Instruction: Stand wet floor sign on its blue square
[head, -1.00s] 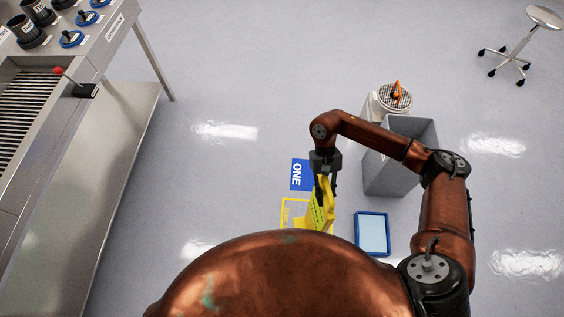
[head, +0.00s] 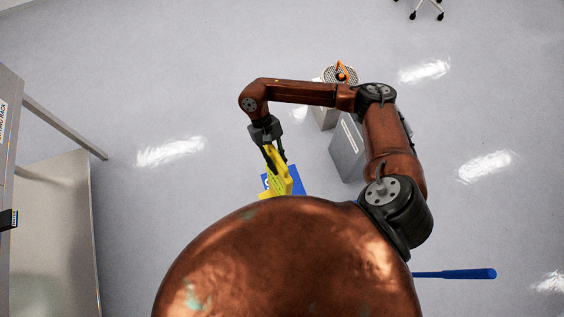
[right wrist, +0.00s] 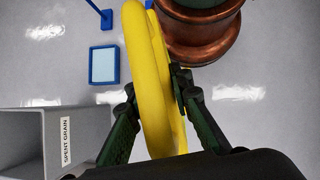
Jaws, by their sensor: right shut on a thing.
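The yellow wet floor sign (head: 280,184) is held in my right gripper (head: 275,158), which is shut on its upper part. In the head view its lower part is hidden behind my copper body. The blue square (head: 297,181) on the floor shows behind and beside the sign, partly covered by it. I cannot tell whether the sign touches the floor. In the right wrist view the sign (right wrist: 148,80) runs upright between the fingers (right wrist: 154,118). My left gripper is not in view.
A grey bin (head: 347,150) labelled spent grain in the right wrist view stands right of the square. A round device with an orange handle (head: 340,74) is behind it. A blue handle (head: 455,274) lies lower right. A blue-rimmed tray (right wrist: 91,66) shows beside the sign. A steel bench (head: 50,215) is at left.

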